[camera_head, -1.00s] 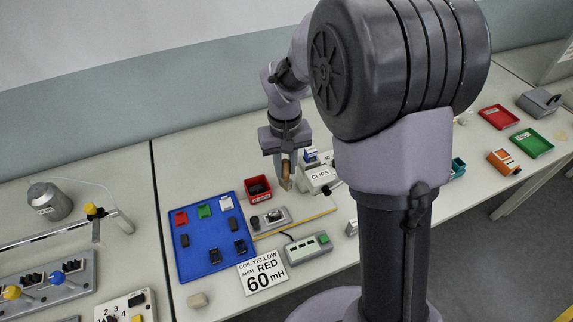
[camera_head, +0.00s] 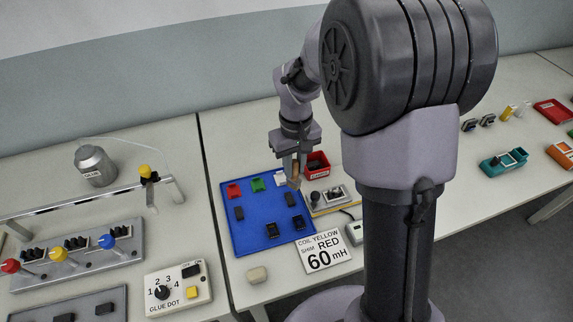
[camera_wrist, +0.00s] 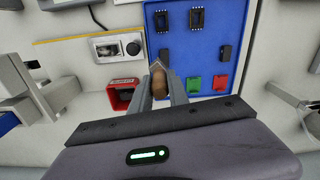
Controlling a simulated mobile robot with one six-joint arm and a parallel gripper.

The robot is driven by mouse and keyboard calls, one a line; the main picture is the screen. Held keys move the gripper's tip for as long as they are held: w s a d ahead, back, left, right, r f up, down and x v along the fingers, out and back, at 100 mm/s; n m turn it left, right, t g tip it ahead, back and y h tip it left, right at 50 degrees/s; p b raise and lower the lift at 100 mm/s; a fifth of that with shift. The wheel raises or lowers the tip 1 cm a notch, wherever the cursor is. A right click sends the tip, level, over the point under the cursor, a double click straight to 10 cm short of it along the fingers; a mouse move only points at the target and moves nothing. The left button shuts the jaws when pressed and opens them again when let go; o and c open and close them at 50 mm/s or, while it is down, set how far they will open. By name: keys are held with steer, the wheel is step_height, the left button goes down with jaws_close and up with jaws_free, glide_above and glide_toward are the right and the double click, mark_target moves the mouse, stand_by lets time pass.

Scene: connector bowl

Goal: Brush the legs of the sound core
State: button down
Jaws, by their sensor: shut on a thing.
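My gripper (camera_head: 294,180) is shut on a small brush with a brown wooden handle (camera_wrist: 158,86). Its pale tip points down, above the right edge of the blue mat (camera_head: 257,203). On the mat's near part lie two black cores with legs, a left one (camera_head: 271,230) and a right one (camera_head: 298,222). In the wrist view they show at the top, one ahead of the brush (camera_wrist: 160,20) and one to its right (camera_wrist: 197,18). I cannot tell which one is sound. The brush appears apart from both cores.
A red bin (camera_head: 317,165) stands behind right, a grey device (camera_head: 328,195) right, and a sign (camera_head: 324,250) in front.

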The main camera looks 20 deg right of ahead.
steer(key=s+d+r+n+p, duration=0.3)
steer(key=d+r+n+p, duration=0.3)
steer(key=d+n+p, duration=0.4)
steer(key=shift+r+n, duration=0.2)
steer(key=shift+n, duration=0.3)
steer(key=shift+s+d, duration=0.1)
steer(key=shift+d, duration=0.05)
step_height(320, 180, down, 8)
steer(key=b, duration=0.5)
steer(key=shift+r, duration=0.2)
steer(key=shift+f+b, duration=0.5)
steer(key=shift+f, duration=0.2)
